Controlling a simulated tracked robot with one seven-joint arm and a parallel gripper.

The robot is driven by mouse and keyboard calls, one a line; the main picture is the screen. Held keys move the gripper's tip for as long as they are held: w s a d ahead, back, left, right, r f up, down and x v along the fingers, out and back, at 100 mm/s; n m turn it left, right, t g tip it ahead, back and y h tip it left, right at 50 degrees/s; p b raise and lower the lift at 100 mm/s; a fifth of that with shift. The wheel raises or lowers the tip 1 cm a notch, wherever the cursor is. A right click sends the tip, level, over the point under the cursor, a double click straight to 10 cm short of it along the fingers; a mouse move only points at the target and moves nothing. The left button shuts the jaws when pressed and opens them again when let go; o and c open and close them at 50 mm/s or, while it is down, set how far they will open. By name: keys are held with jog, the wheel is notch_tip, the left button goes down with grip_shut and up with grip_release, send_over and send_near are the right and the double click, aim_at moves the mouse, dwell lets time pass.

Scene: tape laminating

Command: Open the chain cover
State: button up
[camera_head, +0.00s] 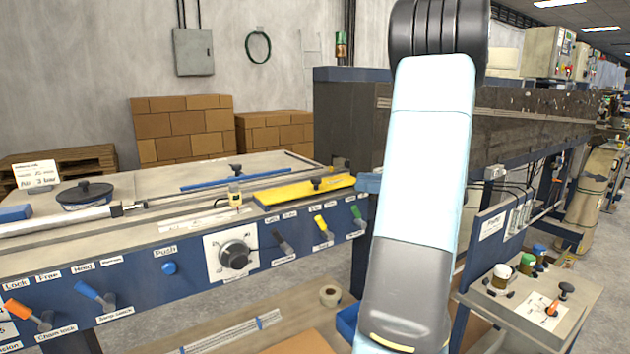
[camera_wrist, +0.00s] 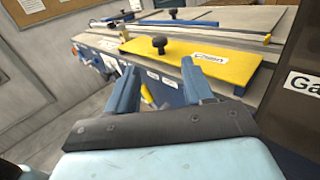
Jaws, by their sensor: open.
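The chain cover is a long yellow plate (camera_head: 290,191) with a black knob (camera_head: 315,184), lying flat along the front right edge of the machine's tabletop. In the wrist view the yellow plate (camera_wrist: 225,67) is just beyond my fingers, with its knob (camera_wrist: 159,44) to the left and a white label on it. My gripper (camera_wrist: 160,65) is open and empty, its two blue fingers apart and short of the plate's near edge. In the head view only a blue finger part (camera_head: 369,182) shows right of the cover; my arm hides the rest.
The front panel holds an orange lever (camera_head: 22,312), a blue lever (camera_head: 92,293), a black dial (camera_head: 235,254) and several coloured levers below the cover. A dark tall housing (camera_head: 345,120) stands behind my arm. A small side table (camera_head: 510,310) is at right.

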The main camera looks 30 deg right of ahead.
aim_at(316, 179)
jog(key=x, duration=1.3)
jog(key=shift+w+a, duration=0.15)
jog(key=shift+a, duration=0.05)
grip_shut()
